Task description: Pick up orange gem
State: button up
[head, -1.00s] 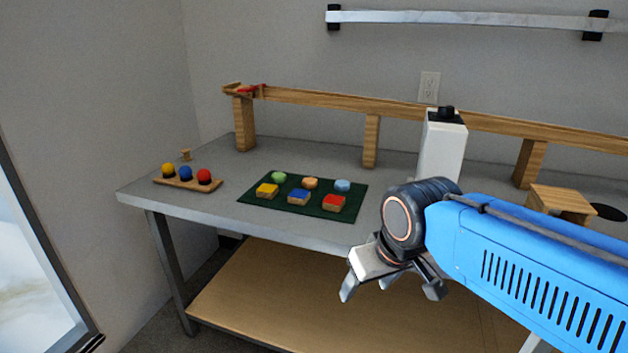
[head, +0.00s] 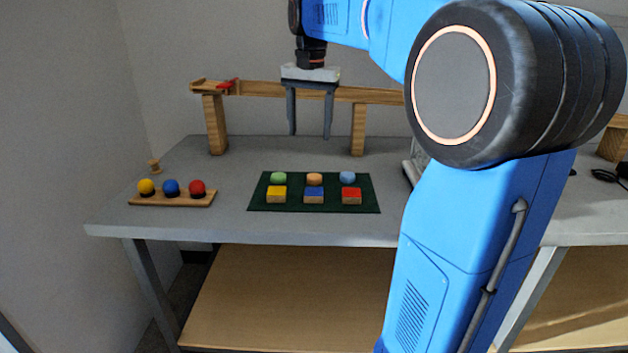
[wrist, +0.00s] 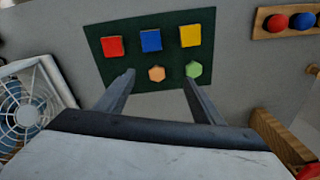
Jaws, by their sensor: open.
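The orange gem (head: 314,179) sits on the dark green mat (head: 262,200), in the middle of the mat's back row, between a green gem (head: 278,178) and a blue gem (head: 347,178). In the wrist view the orange gem (wrist: 156,74) shows between my fingers, nearer the left one, and the green gem (wrist: 193,69) lies by the right fingertip. My gripper (head: 310,137) is open and empty, pointing down above and behind the mat in the head view. The wrist view hides the blue gem behind the left finger.
Yellow (head: 277,194), blue (head: 313,195) and red (head: 351,196) blocks form the mat's front row. A wooden holder (head: 172,200) with three balls is at left. A wooden rail (head: 260,90) on posts runs behind. A white fan (wrist: 25,105) shows in the wrist view.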

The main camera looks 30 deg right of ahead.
jog(key=w+d+r+m, duration=0.1)
jog(key=w+d+m, duration=0.1)
jog(key=w+d, duration=0.15)
send_over(314, 176)
jog(key=shift+g, duration=0.4)
jog(key=f, duration=1.1)
jog(key=shift+w+f, duration=0.25)
jog(key=shift+s+f, duration=0.15)
jog(key=shift+f, duration=1.2)
jog(key=shift+s+f, duration=0.1)
jog(key=shift+f, duration=1.2)
jog(key=c, duration=1.1)
